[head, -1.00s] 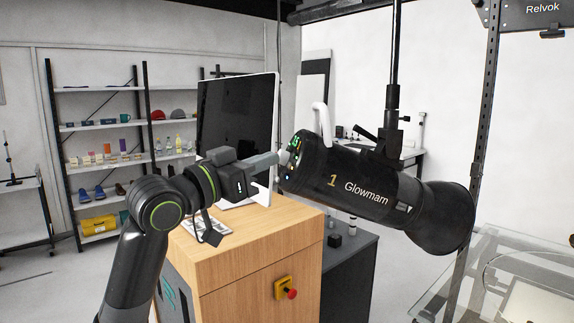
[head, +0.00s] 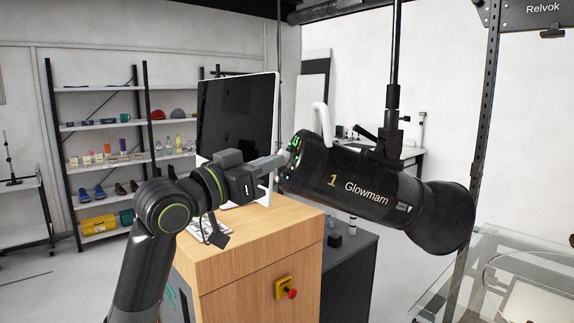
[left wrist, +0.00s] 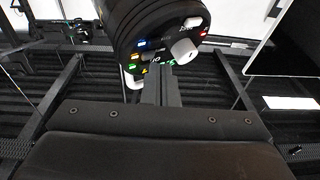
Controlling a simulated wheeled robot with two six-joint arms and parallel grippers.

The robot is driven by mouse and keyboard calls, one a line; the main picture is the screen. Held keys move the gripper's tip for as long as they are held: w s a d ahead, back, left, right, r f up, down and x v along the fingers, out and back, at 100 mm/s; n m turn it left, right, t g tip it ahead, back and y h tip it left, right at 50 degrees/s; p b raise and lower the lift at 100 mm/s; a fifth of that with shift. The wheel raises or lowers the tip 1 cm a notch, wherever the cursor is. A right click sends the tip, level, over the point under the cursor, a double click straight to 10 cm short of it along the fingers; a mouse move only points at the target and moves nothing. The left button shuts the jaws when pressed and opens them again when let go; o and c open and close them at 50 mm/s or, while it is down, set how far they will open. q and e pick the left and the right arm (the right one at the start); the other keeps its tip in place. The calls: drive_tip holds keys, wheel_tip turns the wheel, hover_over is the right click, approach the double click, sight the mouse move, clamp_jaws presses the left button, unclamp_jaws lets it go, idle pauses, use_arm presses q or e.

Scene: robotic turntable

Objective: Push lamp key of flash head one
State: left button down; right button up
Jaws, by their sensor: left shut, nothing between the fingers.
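The black flash head (head: 355,180), marked with a yellow 1 and "Glowmam", hangs from a pole with its key panel facing left. In the left wrist view, the round key panel (left wrist: 165,50) shows a white knob, a green readout and several small coloured lit keys. My left gripper (head: 282,160) is shut and empty, its tip at or very near the panel. In the left wrist view the fingers (left wrist: 160,82) reach the lower edge of the panel and hide part of it. I cannot tell whether they touch a key. My right gripper does not show.
A wooden cabinet (head: 250,245) with a red stop button (head: 291,293) stands below. A glass-topped table (head: 520,280) is at lower right. Shelves (head: 105,125) stand at the back left.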

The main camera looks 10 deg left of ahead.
use_arm(q)
drive_tip(key=shift+w+d+f, duration=0.1)
drive_tip(key=shift+d+f, duration=0.05)
drive_tip(key=shift+d, duration=0.2)
idle(0.3)
drive_tip(key=shift+a, duration=0.1)
drive_tip(key=shift+s+a+r+p, duration=0.15)
drive_tip(key=shift+a+r+p, duration=0.1)
drive_tip(key=shift+a, duration=0.1)
drive_tip(key=shift+s+a+r+p, duration=0.1)
drive_tip(key=shift+s+a+p, duration=0.05)
drive_tip(key=shift+a+p, duration=0.15)
drive_tip(key=a, duration=0.1)
drive_tip(key=s+a+r+p, duration=0.1)
drive_tip(key=a, duration=0.1)
drive_tip(key=s+a+r+p, duration=0.1)
drive_tip(key=a, duration=0.1)
drive_tip(key=shift+a+r, duration=0.1)
drive_tip(key=shift+r, duration=0.05)
idle(0.4)
